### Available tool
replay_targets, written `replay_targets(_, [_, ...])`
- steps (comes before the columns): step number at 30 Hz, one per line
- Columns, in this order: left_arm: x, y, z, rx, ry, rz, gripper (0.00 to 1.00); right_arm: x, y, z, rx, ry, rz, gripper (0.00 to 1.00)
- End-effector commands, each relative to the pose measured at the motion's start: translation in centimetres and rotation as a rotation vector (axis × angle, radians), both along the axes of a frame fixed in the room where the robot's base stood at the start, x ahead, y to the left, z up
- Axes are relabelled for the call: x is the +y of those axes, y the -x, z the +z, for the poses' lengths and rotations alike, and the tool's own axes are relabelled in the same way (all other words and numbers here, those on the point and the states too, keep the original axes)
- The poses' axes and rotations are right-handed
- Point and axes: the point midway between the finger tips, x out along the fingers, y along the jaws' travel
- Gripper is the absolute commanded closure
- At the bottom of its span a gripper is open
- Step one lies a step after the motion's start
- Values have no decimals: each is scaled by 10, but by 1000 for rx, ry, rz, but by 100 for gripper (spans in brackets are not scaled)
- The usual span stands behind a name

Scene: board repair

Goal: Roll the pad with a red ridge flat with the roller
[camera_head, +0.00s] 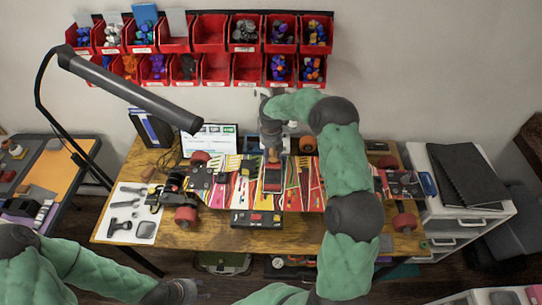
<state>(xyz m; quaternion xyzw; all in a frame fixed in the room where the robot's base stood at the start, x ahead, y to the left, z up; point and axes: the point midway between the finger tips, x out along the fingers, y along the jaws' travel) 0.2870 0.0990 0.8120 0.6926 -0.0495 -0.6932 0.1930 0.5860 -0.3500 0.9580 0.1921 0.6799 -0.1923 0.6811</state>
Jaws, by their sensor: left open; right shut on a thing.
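A long board with colourful stripes (309,190) lies across the wooden table, with red wheels at its ends. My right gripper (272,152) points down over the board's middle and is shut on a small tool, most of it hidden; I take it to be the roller. Directly below it is a dark, red-edged patch (272,180), perhaps the pad with the red ridge. Whether the roller touches it is too small to tell. My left gripper (190,290) is open and empty at the bottom edge, in front of the table and away from the board.
A black box with coloured buttons (256,218) stands at the board's front side. A white mat with tools (134,213) lies at the table's left. A lamp (130,92) reaches over the back left. Red bins (210,33) hang on the wall. A white cabinet (465,215) stands right.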

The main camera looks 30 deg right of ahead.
Motion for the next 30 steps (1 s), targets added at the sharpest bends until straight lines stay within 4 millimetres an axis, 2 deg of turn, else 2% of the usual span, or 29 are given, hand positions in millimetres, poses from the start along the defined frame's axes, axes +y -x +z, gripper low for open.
replay_targets(7, [0, 0, 1, 0, 0, 0, 50, -1, -1, -1, 3, -1, 0, 77])
replay_targets(21, [0, 0, 7, 0, 0, 0, 50, 13, 21, 1, 3, -1, 2, 77])
replay_targets(30, [0, 0, 8, 0, 0, 0, 50, 16, 26, 1, 2, 0, 1, 77])
